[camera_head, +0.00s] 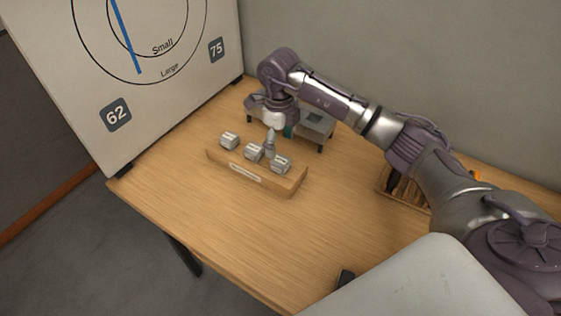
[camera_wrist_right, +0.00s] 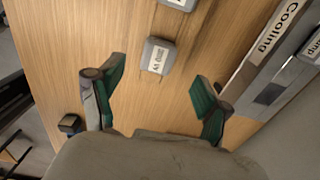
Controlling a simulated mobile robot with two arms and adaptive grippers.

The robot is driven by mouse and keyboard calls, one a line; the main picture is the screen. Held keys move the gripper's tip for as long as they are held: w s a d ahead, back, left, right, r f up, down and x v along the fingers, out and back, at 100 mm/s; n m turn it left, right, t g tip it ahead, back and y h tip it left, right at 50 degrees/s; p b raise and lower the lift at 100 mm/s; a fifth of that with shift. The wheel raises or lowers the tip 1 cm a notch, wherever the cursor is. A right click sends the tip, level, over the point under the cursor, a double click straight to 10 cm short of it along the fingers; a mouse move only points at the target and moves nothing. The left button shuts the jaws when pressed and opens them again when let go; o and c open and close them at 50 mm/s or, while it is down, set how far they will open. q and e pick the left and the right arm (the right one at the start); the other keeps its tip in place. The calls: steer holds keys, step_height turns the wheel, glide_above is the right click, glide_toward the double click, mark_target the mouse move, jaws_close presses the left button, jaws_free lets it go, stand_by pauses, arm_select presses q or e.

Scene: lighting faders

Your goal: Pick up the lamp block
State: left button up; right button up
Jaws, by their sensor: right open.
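A small grey block with a white label (camera_wrist_right: 157,56) lies in front of my right gripper (camera_wrist_right: 160,82) in the right wrist view. In the head view, my right gripper (camera_head: 271,147) hangs low among the small grey blocks: one at the left (camera_head: 229,140), one in the middle (camera_head: 253,151) and one at the right (camera_head: 281,164). I cannot tell which of these is the lamp block. My left gripper is out of view.
A grey stand (camera_head: 314,128) is behind the gripper; a "Cooling" label (camera_wrist_right: 278,28) shows beside the right finger. A tall dial board (camera_head: 100,70) stands left.

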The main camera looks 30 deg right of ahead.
mark_target(281, 160)
steer(key=shift+f, duration=0.75)
steer(key=shift+w+f, duration=0.15)
steer(key=shift+f, duration=0.2)
steer(key=shift+f+p, duration=0.55)
steer(key=shift+p, duration=0.05)
steer(key=f+p, duration=0.1)
steer(key=f, duration=0.2)
steer(key=shift+s+f+p, duration=0.25)
steer(key=shift+s+p, duration=0.15)
steer(key=shift+f, duration=0.45)
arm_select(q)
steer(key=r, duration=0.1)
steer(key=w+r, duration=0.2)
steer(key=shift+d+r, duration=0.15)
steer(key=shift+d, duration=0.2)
arm_select(e)
steer(key=c, duration=1.1)
